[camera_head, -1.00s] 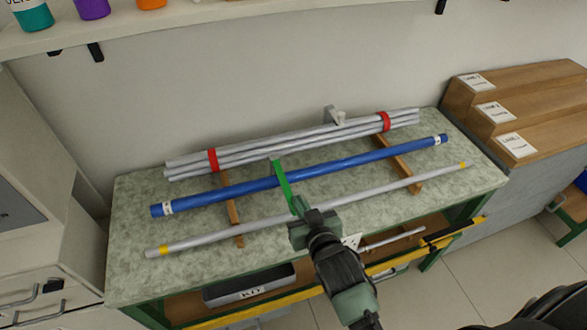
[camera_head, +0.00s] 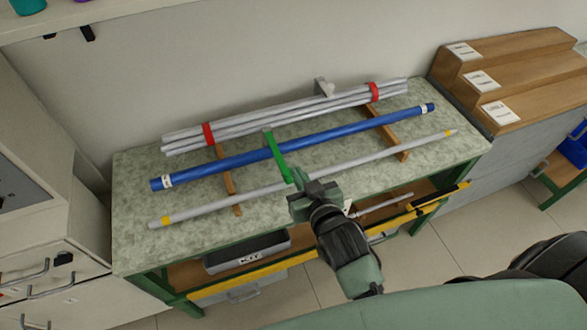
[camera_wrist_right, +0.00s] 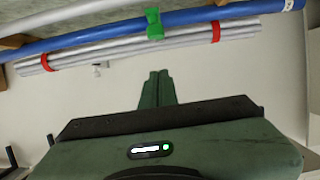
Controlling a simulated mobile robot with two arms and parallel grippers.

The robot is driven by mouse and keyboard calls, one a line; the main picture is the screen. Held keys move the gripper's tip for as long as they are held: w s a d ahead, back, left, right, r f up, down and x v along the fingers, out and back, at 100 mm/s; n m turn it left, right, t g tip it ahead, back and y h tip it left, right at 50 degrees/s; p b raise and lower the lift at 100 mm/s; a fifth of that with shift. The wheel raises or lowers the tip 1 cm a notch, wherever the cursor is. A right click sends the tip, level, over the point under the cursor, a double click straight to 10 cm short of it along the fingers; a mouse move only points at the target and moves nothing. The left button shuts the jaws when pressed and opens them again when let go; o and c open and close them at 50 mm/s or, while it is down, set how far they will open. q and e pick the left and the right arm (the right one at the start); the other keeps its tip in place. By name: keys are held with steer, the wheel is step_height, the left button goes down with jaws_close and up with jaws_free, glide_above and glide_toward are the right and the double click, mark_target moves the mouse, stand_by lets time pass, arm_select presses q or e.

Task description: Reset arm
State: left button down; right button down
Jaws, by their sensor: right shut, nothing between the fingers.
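My right gripper (camera_head: 308,191) is over the front edge of the workbench, near the lower end of a green strip (camera_head: 277,157). In the right wrist view its two fingers (camera_wrist_right: 157,88) are together with nothing between them. A blue rod (camera_head: 330,140) with white end labels lies across the bench. A grey rod (camera_head: 385,153) with yellow bands lies in front of it. A bundle of grey rods (camera_head: 270,118) with red bands lies behind. The green piece also shows against the blue rod in the right wrist view (camera_wrist_right: 153,22). My left gripper is out of view.
The rods rest on wooden supports (camera_head: 385,133) on the green speckled bench top (camera_head: 135,180). A grey bin (camera_head: 245,252) sits on the lower shelf. Wooden steps with labels (camera_head: 530,55) stand at right, a drawer cabinet (camera_head: 40,245) at left. A shelf (camera_head: 110,12) hangs above.

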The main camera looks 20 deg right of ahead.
steer(key=b+v, duration=0.1)
steer(key=v, duration=0.4)
steer(key=shift+s, duration=0.4)
